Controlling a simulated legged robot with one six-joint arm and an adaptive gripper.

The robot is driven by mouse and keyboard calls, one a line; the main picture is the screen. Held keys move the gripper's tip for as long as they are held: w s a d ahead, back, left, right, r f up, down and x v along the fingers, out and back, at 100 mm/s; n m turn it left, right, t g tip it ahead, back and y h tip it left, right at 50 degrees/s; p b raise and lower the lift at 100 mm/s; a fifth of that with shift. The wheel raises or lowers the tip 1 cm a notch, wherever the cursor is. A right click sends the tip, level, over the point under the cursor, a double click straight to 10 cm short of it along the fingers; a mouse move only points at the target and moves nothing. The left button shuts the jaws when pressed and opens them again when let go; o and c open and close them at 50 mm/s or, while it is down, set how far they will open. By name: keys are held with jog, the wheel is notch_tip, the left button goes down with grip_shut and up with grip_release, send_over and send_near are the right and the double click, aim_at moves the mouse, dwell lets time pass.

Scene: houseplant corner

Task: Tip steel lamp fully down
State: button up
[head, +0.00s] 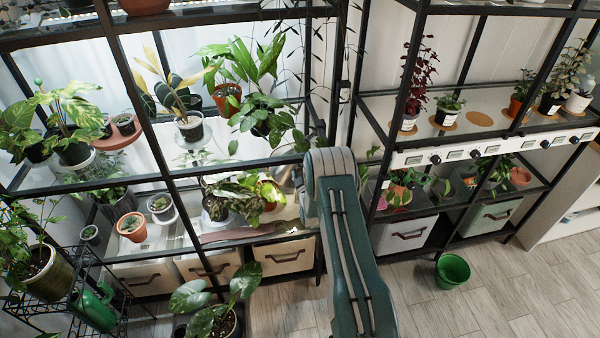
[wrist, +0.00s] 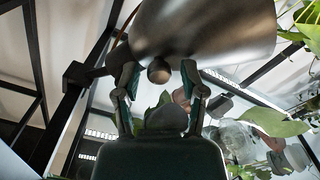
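The steel lamp's shade (wrist: 205,28) fills the top of the wrist view, a brushed grey metal cone with a small round knob (wrist: 158,71) at its lower edge. My gripper (wrist: 160,76) is open, its two fingertips just under the shade, one on each side of the knob. Gaps show between the knob and both fingers; whether a fingertip touches the shade, I cannot tell. In the head view, a small grey metallic part that looks like the lamp (head: 284,178) shows left of my arm. My arm hides the gripper and the rest of the lamp there.
Black shelf frames with glass shelves and many potted plants stand around the arm. A black shelf post (wrist: 68,110) is left of the gripper in the wrist view. Leaves (wrist: 275,122) and a clear glass vessel (wrist: 235,140) are at right. A green pot (head: 452,270) stands on the floor.

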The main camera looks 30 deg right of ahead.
dwell(0.3)
jog(key=v, duration=1.2)
